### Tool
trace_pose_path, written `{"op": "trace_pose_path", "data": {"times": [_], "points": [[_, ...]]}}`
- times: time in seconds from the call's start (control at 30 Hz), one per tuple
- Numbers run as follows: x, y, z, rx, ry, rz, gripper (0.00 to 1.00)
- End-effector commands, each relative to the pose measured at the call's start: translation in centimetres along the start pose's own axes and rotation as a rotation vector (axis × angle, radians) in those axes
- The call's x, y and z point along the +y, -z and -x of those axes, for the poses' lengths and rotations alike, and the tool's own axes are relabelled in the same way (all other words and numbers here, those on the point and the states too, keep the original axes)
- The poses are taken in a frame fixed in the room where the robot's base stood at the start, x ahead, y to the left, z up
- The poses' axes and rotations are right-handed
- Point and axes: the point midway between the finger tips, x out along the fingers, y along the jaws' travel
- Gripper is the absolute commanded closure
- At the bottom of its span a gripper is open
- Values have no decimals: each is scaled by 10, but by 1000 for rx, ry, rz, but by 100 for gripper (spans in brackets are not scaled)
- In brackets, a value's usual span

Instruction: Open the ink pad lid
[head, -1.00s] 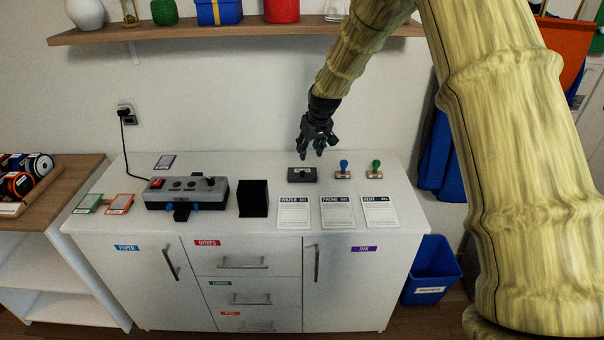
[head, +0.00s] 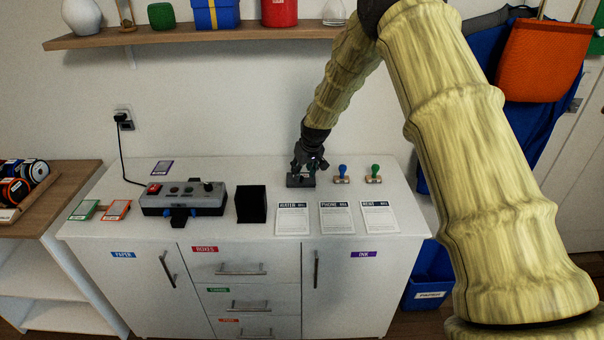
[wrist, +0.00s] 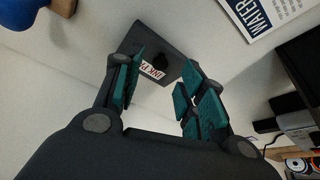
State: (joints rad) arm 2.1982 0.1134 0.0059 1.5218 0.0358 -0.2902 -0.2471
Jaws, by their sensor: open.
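The ink pad (head: 295,181) is a small dark box on the white cabinet top, left of the stamps. In the wrist view the ink pad (wrist: 180,38) shows a flat dark lid, a white label with red letters and a round dark knob (wrist: 159,61). My gripper (head: 302,170) is right over the ink pad. In the wrist view my gripper (wrist: 158,88) is open, its teal finger pads spread on either side of the knob. I cannot tell whether the fingers touch it. The lid looks closed.
A blue stamp (head: 342,173) and a green stamp (head: 374,173) stand to the right. White cards, such as the water card (head: 292,218), lie in front. A black box (head: 251,204) and a grey device (head: 183,199) stand to the left. A shelf (head: 200,34) hangs above.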

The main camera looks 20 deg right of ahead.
Motion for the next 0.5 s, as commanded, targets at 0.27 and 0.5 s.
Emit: {"op": "trace_pose_path", "data": {"times": [0.27,0.5], "points": [[0,1,-23,1,0,0,60],[0,1,-28,1,0,0,60]]}}
